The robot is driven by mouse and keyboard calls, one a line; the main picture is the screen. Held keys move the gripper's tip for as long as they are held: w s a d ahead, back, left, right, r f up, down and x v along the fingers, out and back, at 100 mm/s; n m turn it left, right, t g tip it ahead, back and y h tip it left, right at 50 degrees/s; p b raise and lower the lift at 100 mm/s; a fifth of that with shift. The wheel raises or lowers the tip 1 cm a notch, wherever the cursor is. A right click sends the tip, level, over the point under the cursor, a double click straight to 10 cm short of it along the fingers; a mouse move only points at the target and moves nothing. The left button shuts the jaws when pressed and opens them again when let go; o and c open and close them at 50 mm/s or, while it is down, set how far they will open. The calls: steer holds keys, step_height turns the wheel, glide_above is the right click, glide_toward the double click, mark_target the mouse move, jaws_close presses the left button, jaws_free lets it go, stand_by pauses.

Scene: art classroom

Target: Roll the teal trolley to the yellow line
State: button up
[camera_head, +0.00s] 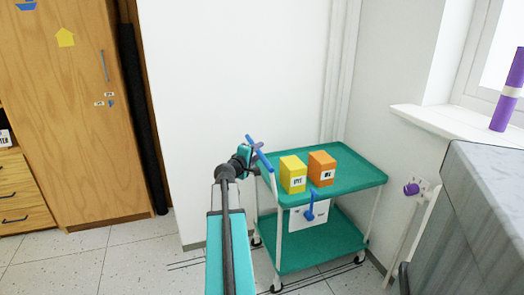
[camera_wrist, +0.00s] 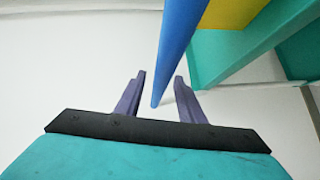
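The teal trolley (camera_head: 300,258) has two shelves on pale legs with small wheels. It stands by the white wall. Its blue handle bar (camera_head: 258,153) sticks out at the left end of the top shelf. My gripper (camera_head: 247,150) is at this handle. In the wrist view the two purple fingers (camera_wrist: 159,95) are apart. The blue bar (camera_wrist: 178,50) runs down between them in the picture, with a gap on each side. I cannot tell how deep it sits between them. No yellow line shows in either view.
A yellow box (camera_head: 292,175) and an orange box (camera_head: 321,168) stand on the top shelf. A grey worktop (camera_head: 485,200) is at the right, below a windowsill (camera_head: 455,122). A wooden cupboard (camera_head: 75,120) is at the left. Speckled floor (camera_head: 130,255) lies open left of the trolley.

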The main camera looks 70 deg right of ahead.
steer(key=shift+s+d+f, duration=0.1)
steer(key=shift+d+f, duration=0.1)
steer(key=shift+d, duration=1)
steer(key=shift+s+d+f, duration=0.1)
steer(key=shift+d+f, duration=0.05)
steer(key=shift+d, duration=1.05)
jaws_close()
